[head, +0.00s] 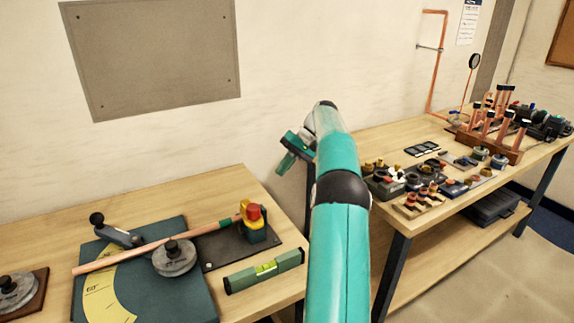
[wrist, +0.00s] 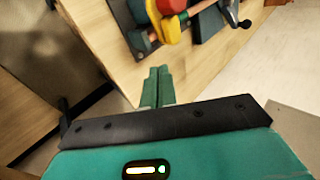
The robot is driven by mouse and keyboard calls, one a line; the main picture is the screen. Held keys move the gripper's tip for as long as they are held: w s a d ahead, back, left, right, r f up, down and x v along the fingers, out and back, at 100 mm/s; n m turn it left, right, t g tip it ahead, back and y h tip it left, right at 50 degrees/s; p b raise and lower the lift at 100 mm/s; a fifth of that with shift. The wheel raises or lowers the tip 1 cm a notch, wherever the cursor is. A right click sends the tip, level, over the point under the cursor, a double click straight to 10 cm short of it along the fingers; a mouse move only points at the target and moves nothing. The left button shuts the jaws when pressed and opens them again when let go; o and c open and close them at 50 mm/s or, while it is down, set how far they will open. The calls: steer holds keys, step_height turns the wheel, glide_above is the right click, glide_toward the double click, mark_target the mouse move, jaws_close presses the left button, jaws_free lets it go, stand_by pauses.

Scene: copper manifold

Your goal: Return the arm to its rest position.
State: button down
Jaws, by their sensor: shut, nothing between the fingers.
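My teal arm reaches forward up the middle of the head view, over the gap between two wooden benches. My gripper (head: 288,160) is at its far end, bent to the left and pointing down-left. In the wrist view the two green fingers of my gripper (wrist: 157,86) lie together with nothing between them. The gripper is apart from the bench tops and from the things on them.
The left bench (head: 215,185) bears a bending plate with a copper pipe (head: 160,246), a red-and-yellow tool (head: 253,220) and a green level (head: 264,271). The right bench (head: 385,140) carries several small fittings and a copper manifold (head: 488,135). A wall panel (head: 155,52) hangs behind.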

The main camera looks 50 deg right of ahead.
steer(key=shift+s+d+r, duration=0.15)
steer(key=shift+d+r, duration=0.2)
steer(key=shift+d, duration=0.05)
